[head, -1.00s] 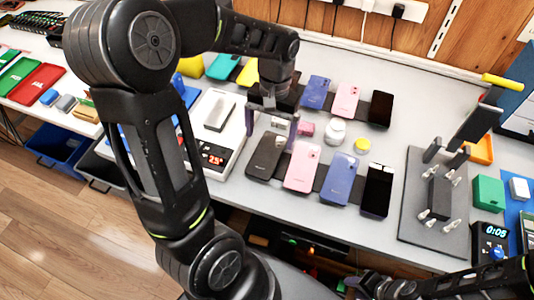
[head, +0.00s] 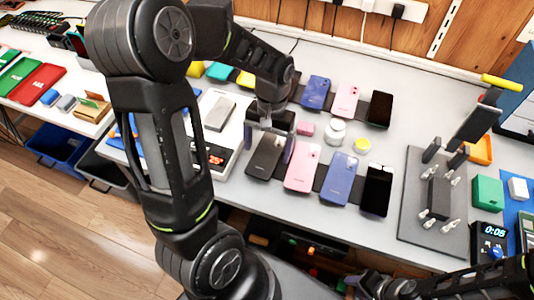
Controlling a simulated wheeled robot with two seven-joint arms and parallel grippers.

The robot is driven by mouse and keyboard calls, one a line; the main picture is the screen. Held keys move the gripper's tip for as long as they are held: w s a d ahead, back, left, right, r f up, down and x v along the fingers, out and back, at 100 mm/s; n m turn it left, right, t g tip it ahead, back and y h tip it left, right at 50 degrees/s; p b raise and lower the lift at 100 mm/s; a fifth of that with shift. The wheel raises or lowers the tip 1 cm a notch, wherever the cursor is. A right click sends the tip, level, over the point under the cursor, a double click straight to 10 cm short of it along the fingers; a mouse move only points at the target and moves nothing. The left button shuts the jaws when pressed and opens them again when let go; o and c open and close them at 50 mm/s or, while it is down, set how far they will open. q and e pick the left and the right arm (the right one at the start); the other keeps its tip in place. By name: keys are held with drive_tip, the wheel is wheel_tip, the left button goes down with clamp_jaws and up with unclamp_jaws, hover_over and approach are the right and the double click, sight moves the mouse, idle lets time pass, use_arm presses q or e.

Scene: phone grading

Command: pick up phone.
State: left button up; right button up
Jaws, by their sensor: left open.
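Two rows of phones lie on the table. The front row holds a dark phone (head: 264,160), a pink phone (head: 301,168), a blue-violet phone (head: 339,180) and a black phone (head: 377,190). The back row shows a blue phone (head: 315,92), a pink phone (head: 346,100) and a black phone (head: 379,109). My left gripper (head: 268,146) is open, pointing down over the dark front phone, its fingers on either side of it. I cannot tell whether they touch it. My right arm shows at the bottom right, its gripper jaws unclear (head: 352,285).
A white scale (head: 226,141) with a grey phone (head: 219,113) stands left of the rows. A white jar (head: 335,131), a yellow lid (head: 363,145) and a pink block (head: 305,128) sit between the rows. A grey fixture plate (head: 413,215) with a phone stand is at right.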

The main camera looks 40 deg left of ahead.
use_arm(q)
drive_tip(key=shift+c, duration=0.3)
drive_tip(key=c, duration=1.5)
